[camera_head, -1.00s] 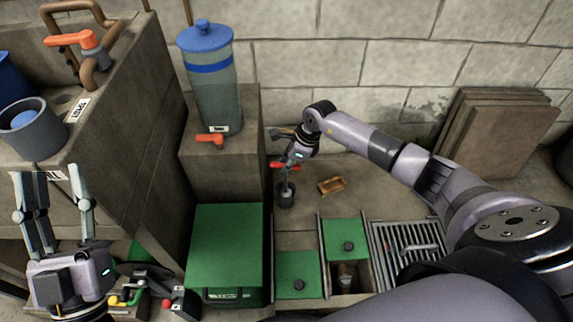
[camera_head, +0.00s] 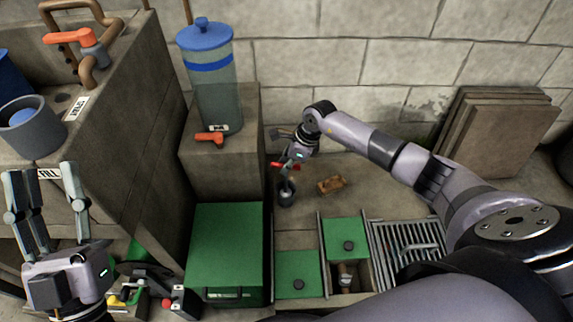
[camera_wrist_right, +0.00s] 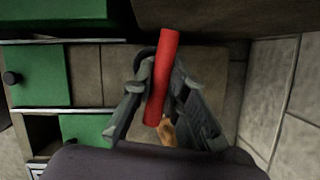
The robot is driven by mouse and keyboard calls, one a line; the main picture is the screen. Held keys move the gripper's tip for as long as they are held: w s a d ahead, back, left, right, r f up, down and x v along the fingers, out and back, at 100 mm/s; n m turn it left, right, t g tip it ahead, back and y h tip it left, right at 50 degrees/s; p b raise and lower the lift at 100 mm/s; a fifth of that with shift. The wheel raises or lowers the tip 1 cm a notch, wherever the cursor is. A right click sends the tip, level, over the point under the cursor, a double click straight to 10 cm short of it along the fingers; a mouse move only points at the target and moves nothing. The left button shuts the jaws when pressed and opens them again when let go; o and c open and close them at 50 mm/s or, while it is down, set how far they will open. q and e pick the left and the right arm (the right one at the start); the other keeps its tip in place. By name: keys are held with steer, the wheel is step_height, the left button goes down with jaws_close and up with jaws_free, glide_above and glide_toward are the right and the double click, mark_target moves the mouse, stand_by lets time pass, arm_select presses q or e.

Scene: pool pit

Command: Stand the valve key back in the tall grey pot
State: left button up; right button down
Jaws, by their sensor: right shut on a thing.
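The valve key (camera_head: 283,165) has a red cross handle and a thin grey shaft. My right gripper (camera_head: 290,164) is shut on it, just above the small dark grey pot (camera_head: 286,199). The shaft's lower end appears to be inside the pot's mouth; how deep it goes is hidden. In the right wrist view the red handle (camera_wrist_right: 162,80) lies between the fingers (camera_wrist_right: 158,92), and part of a dark rim (camera_wrist_right: 144,57), probably the pot's, shows behind them. My left gripper (camera_head: 45,175) is open and empty at the far left.
A blue-lidded cylinder (camera_head: 213,85) stands on a stone block left of the pot. A green box (camera_head: 228,245) is in front of it. A brown block (camera_head: 331,185) lies right of the pot. Green lids (camera_head: 345,238) and a metal grate (camera_head: 402,250) are nearer me. A stone wall is behind.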

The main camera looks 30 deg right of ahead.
arm_select(q)
steer(key=shift+s+r+t, duration=0.5)
steer(key=shift+r, duration=0.05)
arm_select(e)
steer(key=shift+f, duration=0.2)
